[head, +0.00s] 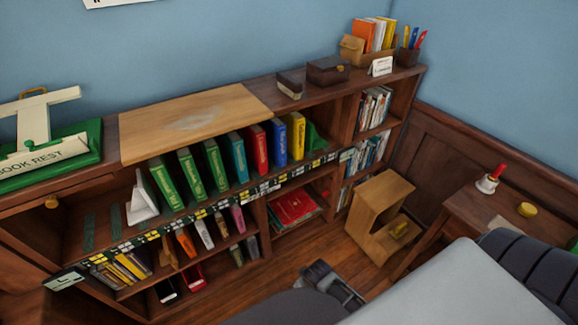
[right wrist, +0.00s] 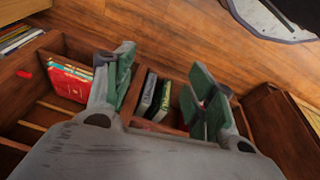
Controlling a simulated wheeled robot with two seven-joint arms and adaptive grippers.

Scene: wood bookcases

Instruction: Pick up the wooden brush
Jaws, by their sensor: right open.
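I cannot pick out the wooden brush with certainty. My left gripper is not in view.
A long wooden bookcase (head: 290,92) with colored books stands along the wall. A pale board (head: 190,115) and a green book rest (head: 50,160) are on its top. A side table (head: 465,215) at right holds a red-handled item (head: 490,182) and a yellow round object (head: 527,209).

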